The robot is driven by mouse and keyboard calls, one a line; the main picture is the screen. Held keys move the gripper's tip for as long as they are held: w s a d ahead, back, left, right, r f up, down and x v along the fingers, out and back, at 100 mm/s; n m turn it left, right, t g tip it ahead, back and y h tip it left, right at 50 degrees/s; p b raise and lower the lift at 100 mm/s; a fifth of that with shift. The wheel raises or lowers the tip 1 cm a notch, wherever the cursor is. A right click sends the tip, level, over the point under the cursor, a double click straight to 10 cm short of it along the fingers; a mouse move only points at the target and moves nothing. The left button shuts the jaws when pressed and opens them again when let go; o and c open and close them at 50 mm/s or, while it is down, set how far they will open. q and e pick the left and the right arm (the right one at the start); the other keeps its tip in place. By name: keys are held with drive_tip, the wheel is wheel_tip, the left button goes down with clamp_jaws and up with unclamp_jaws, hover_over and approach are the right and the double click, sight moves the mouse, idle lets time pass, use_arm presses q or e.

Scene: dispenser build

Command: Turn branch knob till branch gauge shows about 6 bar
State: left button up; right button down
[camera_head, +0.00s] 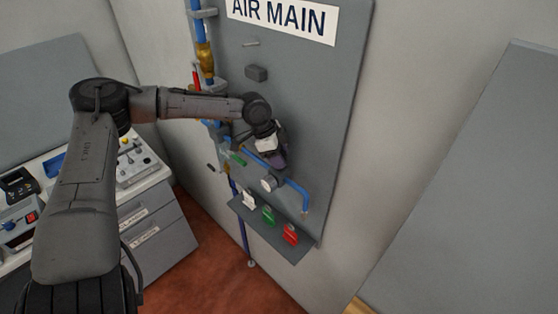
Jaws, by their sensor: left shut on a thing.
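My left gripper (272,152) is up against the grey panel, over the thin blue branch pipe (294,189). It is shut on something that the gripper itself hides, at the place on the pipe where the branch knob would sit. A small round gauge (268,184) with a pale face is just below the gripper on the panel. Its needle and scale are too small to read. My right gripper is not in view.
The AIR MAIN panel (318,95) has a shelf (262,229) with white, green (268,215) and red (290,234) items. A vertical blue pipe with a brass fitting (205,57) runs along its left edge. A control desk (160,225) stands left.

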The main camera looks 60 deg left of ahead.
use_arm(q)
drive_tip(key=shift+m+h+b, duration=0.3)
drive_tip(key=shift+m+b, duration=0.45)
drive_tip(key=shift+m, duration=0.15)
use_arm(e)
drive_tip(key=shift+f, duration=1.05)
use_arm(q)
drive_tip(key=shift+m+g, duration=0.3)
drive_tip(key=shift+g, duration=0.1)
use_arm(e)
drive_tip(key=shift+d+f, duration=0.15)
use_arm(q)
drive_tip(key=o, duration=0.6)
drive_tip(key=shift+o, duration=0.2)
drive_tip(key=shift+s+a+r, duration=0.1)
drive_tip(key=shift+r, duration=0.35)
drive_tip(key=v, duration=1.3)
